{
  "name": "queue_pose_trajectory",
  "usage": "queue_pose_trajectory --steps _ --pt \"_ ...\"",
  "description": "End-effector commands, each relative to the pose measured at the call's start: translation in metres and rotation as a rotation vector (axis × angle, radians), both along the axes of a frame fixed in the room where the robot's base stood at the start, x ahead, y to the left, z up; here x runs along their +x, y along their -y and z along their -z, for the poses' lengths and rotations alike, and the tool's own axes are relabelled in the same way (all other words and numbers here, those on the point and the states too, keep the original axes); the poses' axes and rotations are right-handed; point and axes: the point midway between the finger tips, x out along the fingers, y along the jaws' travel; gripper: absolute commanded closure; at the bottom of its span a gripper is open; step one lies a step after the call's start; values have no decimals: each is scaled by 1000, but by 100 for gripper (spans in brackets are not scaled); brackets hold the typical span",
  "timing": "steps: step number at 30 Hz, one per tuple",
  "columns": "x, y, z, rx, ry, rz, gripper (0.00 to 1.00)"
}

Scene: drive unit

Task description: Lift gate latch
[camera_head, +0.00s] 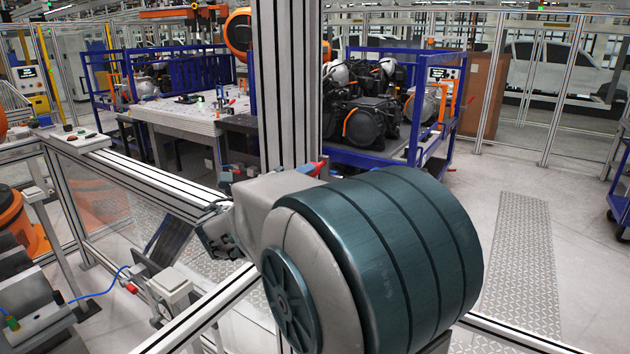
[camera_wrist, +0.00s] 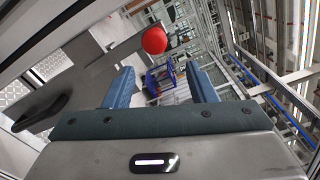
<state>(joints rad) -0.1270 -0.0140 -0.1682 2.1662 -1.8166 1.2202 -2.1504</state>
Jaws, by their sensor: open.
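A round red knob (camera_wrist: 154,40) shows in the wrist view, just beyond my fingertips and near the middle of the gap between them. It looks like the latch's knob. It does not touch either finger, as far as I can see. My gripper (camera_wrist: 158,74) is open, with two blue fingers apart and nothing between them. In the head view a small red part (camera_head: 320,167) shows beside the upright post, above my arm. I cannot tell if it is the same knob. My arm hides the lower post and most of the gripper there.
A grey panel with a black handle (camera_wrist: 44,117) lies left in the wrist view. In the head view an aluminium post (camera_head: 286,90) stands close behind my arm, and a rail (camera_head: 150,178) runs left. Blue racks (camera_head: 385,150) stand behind.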

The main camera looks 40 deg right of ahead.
Motion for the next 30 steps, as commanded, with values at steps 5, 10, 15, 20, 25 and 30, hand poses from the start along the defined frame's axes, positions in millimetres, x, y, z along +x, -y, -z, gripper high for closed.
queue_pose_trajectory --steps 5,10,15,20,25,30 --pt "-12 -31 1 1 2 -3 49" --pt "-18 -44 0 0 0 -1 49" --pt "-19 -47 0 0 0 0 49" --pt "-19 -47 0 0 0 0 49" --pt "-19 -47 0 0 0 0 49" --pt "-24 -45 5 41 33 11 49"
